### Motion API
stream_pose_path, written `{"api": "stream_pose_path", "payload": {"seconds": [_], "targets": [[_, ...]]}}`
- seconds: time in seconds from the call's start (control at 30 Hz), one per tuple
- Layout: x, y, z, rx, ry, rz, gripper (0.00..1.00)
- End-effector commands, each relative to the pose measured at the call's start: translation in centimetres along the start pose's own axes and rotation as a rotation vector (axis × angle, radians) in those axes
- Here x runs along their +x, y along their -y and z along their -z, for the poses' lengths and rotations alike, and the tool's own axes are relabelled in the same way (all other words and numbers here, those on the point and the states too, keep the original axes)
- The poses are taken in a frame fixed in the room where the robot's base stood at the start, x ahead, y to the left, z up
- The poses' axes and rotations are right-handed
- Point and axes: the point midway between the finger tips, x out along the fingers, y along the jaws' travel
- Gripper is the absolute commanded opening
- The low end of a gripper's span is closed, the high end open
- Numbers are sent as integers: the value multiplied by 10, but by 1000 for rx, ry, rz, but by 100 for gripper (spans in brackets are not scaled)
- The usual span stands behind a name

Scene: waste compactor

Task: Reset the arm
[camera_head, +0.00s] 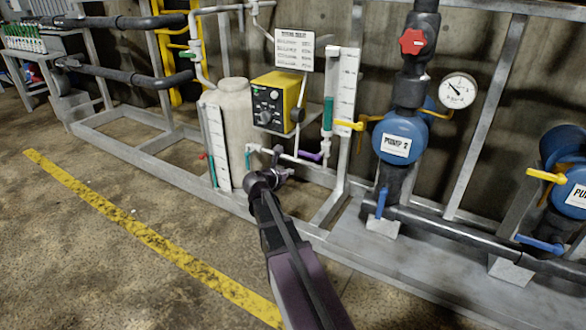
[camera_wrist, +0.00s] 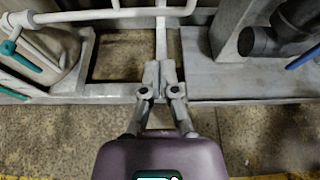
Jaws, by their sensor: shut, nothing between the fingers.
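My gripper (camera_wrist: 160,72) shows in the wrist view with its two grey fingers together and nothing between them. It sits over the grey frame's front rail in that view, but I cannot tell the gap to it. In the head view my purple and black arm (camera_head: 298,285) reaches up from the bottom edge toward the skid. Its end is in front of the white pipework below the yellow dosing pump (camera_head: 276,102).
A grey skid frame (camera_head: 125,142) runs along the wall. It carries a beige tank (camera_head: 234,130), a blue pump labelled PUMP 2 (camera_head: 400,138), a red valve handle (camera_head: 412,41) and a gauge (camera_head: 457,91). A yellow floor line (camera_head: 140,232) crosses open floor at left.

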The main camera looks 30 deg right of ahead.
Motion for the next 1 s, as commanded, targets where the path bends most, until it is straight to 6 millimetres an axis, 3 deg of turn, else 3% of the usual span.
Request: {"api": "stream_pose_path", "payload": {"seconds": [0.2,0.77,1.0], "targets": [[-10,0,0,-1,1,-1,0],[-11,0,0,2,-1,-1,0],[-23,5,4,126,-55,10,0]]}}
